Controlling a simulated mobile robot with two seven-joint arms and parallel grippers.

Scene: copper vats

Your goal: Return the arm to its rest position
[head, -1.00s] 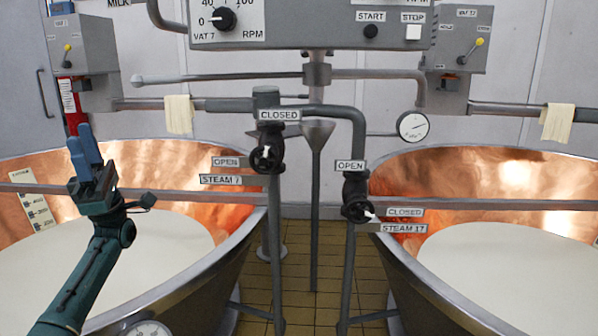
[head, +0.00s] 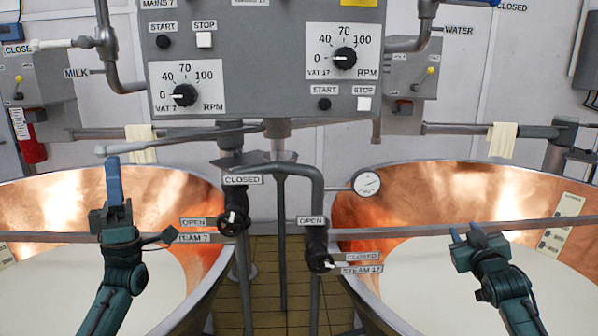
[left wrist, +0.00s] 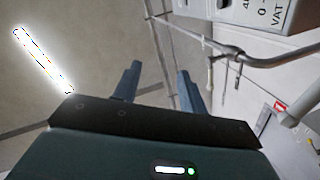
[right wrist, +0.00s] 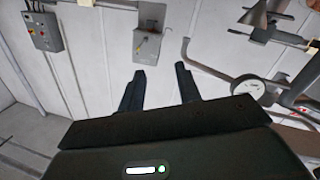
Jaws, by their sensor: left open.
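My left gripper (head: 112,182) is raised in front of the left copper vat (head: 60,205), fingers pointing up. Its two blue fingers stand apart with nothing between them in the left wrist view (left wrist: 160,76). My right gripper (head: 467,238) is in front of the right copper vat (head: 450,198), lower in the head view than the left one. Its two dark fingers are apart and empty in the right wrist view (right wrist: 160,74). Neither gripper appears to touch anything.
A grey control panel (head: 270,80) with dials and buttons hangs above, between the vats. The STEAM 7 valve (head: 233,221) and STEAM 17 valve (head: 319,262) sit on pipes between the vats. A rail (head: 400,233) crosses both vats. Tiled floor (head: 265,285) shows between them.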

